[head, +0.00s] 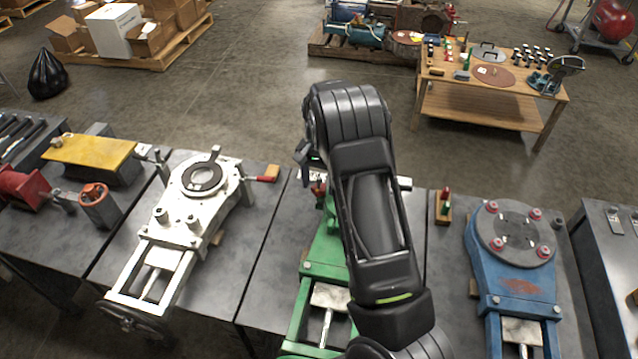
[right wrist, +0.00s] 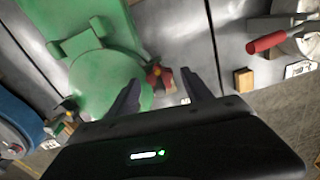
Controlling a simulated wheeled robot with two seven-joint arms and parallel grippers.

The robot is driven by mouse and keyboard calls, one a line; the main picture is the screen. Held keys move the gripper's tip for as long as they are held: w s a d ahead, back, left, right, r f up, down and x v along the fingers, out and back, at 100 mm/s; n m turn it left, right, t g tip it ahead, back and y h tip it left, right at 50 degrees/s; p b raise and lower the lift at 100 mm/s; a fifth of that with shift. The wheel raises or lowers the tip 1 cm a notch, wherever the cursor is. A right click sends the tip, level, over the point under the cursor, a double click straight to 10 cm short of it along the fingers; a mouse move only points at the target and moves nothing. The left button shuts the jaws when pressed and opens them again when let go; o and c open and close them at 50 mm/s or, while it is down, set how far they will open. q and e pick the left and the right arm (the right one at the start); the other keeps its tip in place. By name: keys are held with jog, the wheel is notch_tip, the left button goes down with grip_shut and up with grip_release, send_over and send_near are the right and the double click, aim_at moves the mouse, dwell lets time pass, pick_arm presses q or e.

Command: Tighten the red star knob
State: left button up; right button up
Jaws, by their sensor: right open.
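The red star knob (right wrist: 156,76) shows in the right wrist view at the edge of the round top of the green machine (right wrist: 105,80). In the head view a red part, probably the same knob (head: 318,188), shows at the far end of the green machine (head: 327,250), mostly hidden by my right arm. My right gripper (right wrist: 161,74) is open. In the right wrist view its two fingertips lie on either side of the knob; whether they touch it I cannot tell. In the head view the gripper (head: 304,155) is small and partly hidden. My left gripper is out of view.
A white machine (head: 180,225) with a red-handled lever (head: 262,179) stands left of the green one. A blue machine (head: 515,270) and a small wooden block with coloured parts (head: 443,210) are to the right. A wooden table (head: 485,95) stands behind.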

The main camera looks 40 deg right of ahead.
notch_tip(320, 180, up, 8)
jog(key=shift+f+b, duration=0.25)
jog(key=shift+b, duration=0.1)
jog(key=shift+s+f, duration=0.1)
dwell(0.4)
